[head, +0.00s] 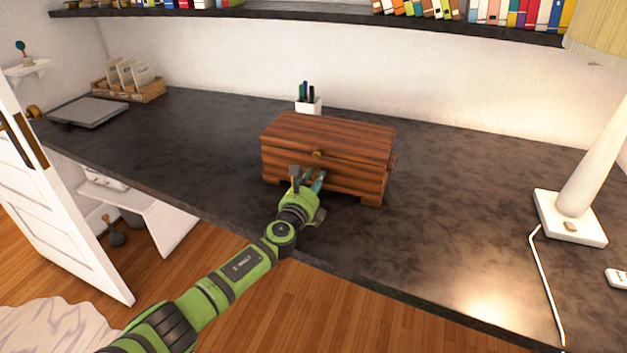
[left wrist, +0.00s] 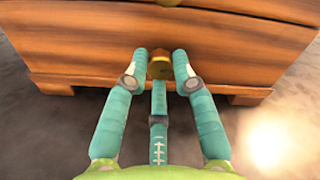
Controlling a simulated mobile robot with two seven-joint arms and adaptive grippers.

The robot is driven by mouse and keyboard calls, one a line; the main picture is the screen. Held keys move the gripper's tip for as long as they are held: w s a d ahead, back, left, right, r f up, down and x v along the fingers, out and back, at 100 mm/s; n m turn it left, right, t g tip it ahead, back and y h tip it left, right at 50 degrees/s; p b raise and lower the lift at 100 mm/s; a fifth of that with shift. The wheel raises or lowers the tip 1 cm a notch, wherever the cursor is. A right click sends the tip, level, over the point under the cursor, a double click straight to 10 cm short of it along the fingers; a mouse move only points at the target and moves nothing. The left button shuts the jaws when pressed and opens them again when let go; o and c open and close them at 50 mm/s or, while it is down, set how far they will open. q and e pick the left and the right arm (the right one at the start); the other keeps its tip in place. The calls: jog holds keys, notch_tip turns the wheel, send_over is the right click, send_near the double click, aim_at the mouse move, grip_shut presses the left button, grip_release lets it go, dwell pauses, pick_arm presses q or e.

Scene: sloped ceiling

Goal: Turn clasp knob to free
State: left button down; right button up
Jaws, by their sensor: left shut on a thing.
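A brown wooden chest (head: 325,143) with a closed lid stands on the dark desk. A brass piece (head: 318,153) sits at the lid's front edge, and its lower edge shows at the top of the left wrist view (left wrist: 170,2). Below it on the chest front is the brass clasp knob (left wrist: 160,64). In the head view the gripper hides the knob. My right gripper is not in view.
A white pen cup (head: 309,106) stands behind the chest. A lamp (head: 570,214) with a cord is at the right on the dark desk (head: 450,215). A closed laptop (head: 88,112) and a wooden organizer (head: 128,91) are at the left. The desk around the chest is clear.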

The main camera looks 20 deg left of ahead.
pick_arm(q)
jog(key=c, duration=1)
grip_release()
jog(key=s, duration=1.2)
jog(key=shift+a, duration=0.15)
